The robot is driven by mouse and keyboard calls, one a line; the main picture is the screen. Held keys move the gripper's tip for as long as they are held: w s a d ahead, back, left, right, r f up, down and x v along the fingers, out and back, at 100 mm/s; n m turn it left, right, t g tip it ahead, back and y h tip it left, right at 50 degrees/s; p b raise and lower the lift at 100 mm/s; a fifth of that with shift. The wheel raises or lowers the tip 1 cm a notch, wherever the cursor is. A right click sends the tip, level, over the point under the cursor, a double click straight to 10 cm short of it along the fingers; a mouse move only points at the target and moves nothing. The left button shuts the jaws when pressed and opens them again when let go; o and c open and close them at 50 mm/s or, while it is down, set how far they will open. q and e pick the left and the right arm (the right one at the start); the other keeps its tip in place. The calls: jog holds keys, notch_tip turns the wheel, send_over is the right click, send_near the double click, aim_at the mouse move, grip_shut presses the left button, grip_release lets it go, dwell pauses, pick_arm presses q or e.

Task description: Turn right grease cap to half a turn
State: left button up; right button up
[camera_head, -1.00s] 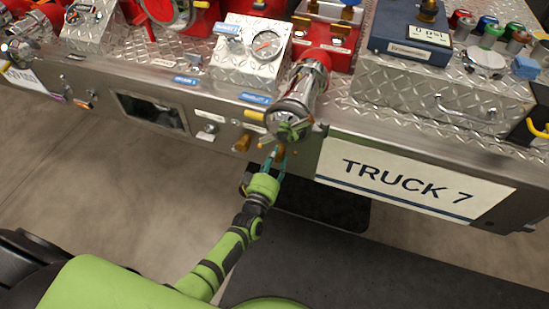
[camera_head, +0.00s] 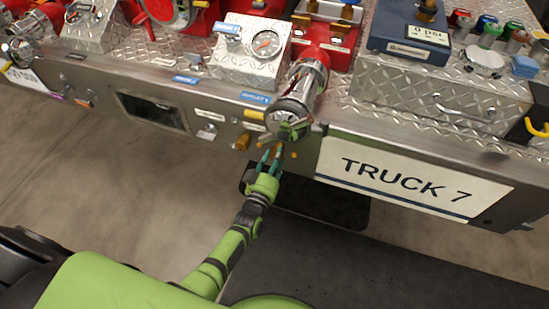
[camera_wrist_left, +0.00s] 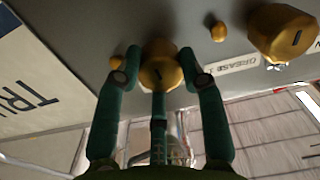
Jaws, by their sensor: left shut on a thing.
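The right grease cap (camera_head: 277,150) is a gold knob on the metal front panel, below the chrome pipe. In the left wrist view it is the faceted gold cap (camera_wrist_left: 160,52) with a dark mark on its face. My left gripper (camera_head: 272,156) has its teal fingers around this cap and is shut on it, with fingers at both sides and one across its lower face. The fingers partly hide the cap. Another gold grease cap (camera_head: 242,142) sits to its left, free; the left wrist view shows it at upper right (camera_wrist_left: 280,30). My right gripper is not in view.
A chrome pipe end (camera_head: 292,108) juts out just above the cap. Small gold knobs (camera_wrist_left: 218,32) flank the held cap. A white "TRUCK 7" sign (camera_head: 410,180) is to the right. The floor (camera_head: 110,220) in front of the panel is open.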

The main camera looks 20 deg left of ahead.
pick_arm(q)
jog(key=shift+d+f, duration=0.15)
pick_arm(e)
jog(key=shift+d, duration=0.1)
pick_arm(q)
jog(key=o, duration=1.2)
jog(key=shift+c, duration=0.2)
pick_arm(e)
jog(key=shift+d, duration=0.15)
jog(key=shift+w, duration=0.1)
pick_arm(q)
jog(key=s, duration=1.2)
